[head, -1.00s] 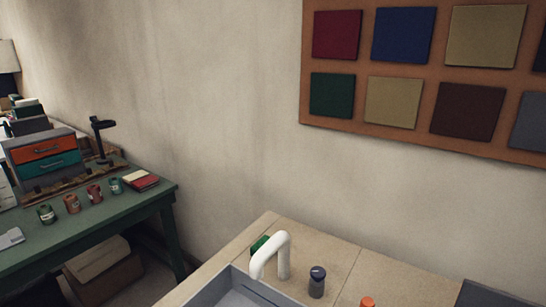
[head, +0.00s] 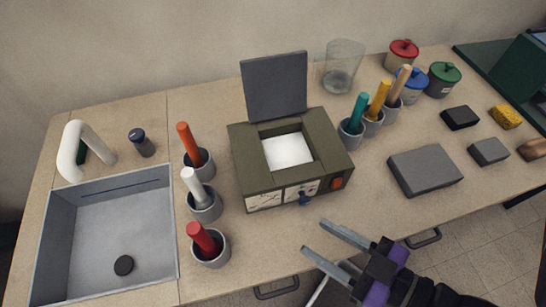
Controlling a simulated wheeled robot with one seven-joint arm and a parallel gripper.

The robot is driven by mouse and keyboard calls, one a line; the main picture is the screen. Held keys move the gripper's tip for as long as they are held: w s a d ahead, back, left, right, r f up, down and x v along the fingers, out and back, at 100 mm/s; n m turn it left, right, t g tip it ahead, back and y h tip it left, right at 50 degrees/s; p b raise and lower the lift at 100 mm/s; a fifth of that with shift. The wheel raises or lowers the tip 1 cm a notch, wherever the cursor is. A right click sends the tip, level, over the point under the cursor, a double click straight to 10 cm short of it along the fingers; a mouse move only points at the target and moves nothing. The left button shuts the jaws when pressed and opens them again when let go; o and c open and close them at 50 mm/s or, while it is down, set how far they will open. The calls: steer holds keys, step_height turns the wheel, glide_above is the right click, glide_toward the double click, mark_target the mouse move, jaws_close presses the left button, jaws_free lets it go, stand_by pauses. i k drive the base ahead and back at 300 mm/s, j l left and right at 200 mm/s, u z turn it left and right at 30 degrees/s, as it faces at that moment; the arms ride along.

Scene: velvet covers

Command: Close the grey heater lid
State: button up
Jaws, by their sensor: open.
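The grey heater lid (head: 275,87) stands upright, open, at the back edge of the olive-green heater box (head: 240,163) on the bench. A white square lies in the heater's top opening. The heater's front carries pale panels, a blue knob (head: 305,199) and an orange-red switch (head: 337,183). My gripper (head: 323,244) is open and empty, in front of the heater to the lower right, apart from the heater and the lid. Its fingers point left.
Cups with coloured-handled tools flank the heater on the left (head: 210,249) and right (head: 351,139). A glass beaker (head: 343,70) stands behind right. A sink (head: 165,262) is at left. Lidded jars (head: 402,56), a grey block (head: 425,170) and smaller blocks are at right.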

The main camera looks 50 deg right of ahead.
mark_target(275, 86)
steer(key=j+u, duration=0.25)
steer(key=u, duration=0.2)
steer(key=i+j+u, duration=0.15)
steer(key=u, duration=0.3)
steer(key=i+j+u, duration=0.15)
steer(key=j+u, duration=0.15)
steer(key=u, duration=0.15)
steer(key=i+j+u, duration=0.25)
steer(key=i, duration=0.2)
steer(key=i+z, duration=0.15)
steer(key=z, duration=0.2)
steer(key=i+z, duration=0.15)
steer(key=z, duration=0.2)
steer(key=i+j+z, duration=0.1)
steer(key=z, duration=0.25)
steer(key=i+z, duration=0.25)
steer(key=z, duration=0.2)
steer(key=i+j+z, duration=0.1)
steer(key=i+z, duration=0.2)
steer(key=z, duration=0.15)
steer(key=i+j+z, duration=0.15)
steer(key=z, duration=0.3)
steer(key=i+j+z, duration=0.3)
steer(key=z, duration=0.15)
steer(key=i+z, duration=0.1)
steer(key=i, duration=0.25)
steer(key=j, duration=0.05)
